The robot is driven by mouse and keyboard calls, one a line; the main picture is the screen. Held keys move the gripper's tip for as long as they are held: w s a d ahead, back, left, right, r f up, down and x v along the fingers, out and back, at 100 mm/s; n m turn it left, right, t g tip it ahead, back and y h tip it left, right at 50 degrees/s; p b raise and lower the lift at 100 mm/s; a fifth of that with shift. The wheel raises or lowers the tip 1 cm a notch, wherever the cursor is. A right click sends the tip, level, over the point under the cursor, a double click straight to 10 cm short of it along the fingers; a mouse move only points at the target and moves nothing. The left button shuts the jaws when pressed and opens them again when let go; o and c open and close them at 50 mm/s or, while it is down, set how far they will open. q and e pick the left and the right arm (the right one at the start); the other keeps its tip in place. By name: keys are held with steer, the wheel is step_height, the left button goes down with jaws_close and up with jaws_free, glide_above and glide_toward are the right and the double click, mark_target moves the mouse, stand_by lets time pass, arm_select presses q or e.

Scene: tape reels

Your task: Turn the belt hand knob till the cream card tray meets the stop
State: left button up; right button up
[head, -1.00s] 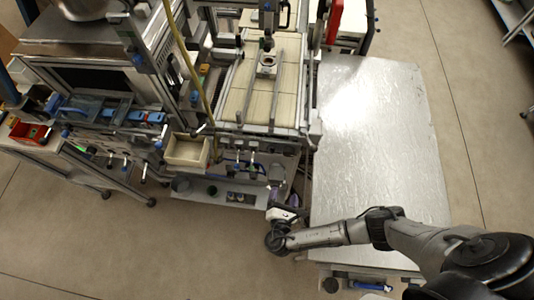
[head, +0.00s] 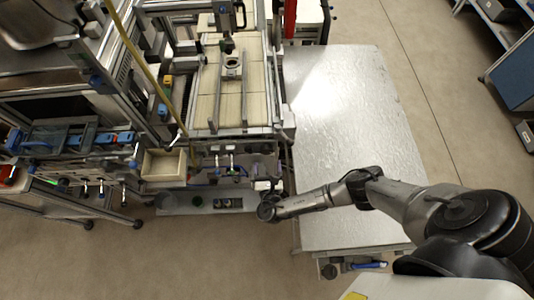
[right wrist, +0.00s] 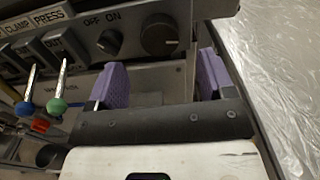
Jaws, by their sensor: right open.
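My right gripper (head: 268,186) is at the front right corner of the belt machine, low by its control panel. In the right wrist view its two purple fingers (right wrist: 160,82) are apart with nothing between them. A round dark knob (right wrist: 159,35) on the grey panel is just ahead of the gap, not touched as far as I can see. A smaller knob (right wrist: 109,41) marked OFF and ON is left of it. I cannot read which is the belt hand knob. A pale block with a round opening (head: 232,68), perhaps the card tray, sits on the cream belt (head: 205,100). The stop is not clear.
Two coloured-tipped levers, green (right wrist: 56,104) and blue (right wrist: 26,107), stick out left of the fingers. A cream open box (head: 163,165) is at the machine's front left. A bare shiny metal table (head: 350,130) stands on the right.

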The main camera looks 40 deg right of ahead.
mark_target(267, 153)
steer(key=shift+x, duration=2.65)
steer(key=c, duration=0.9)
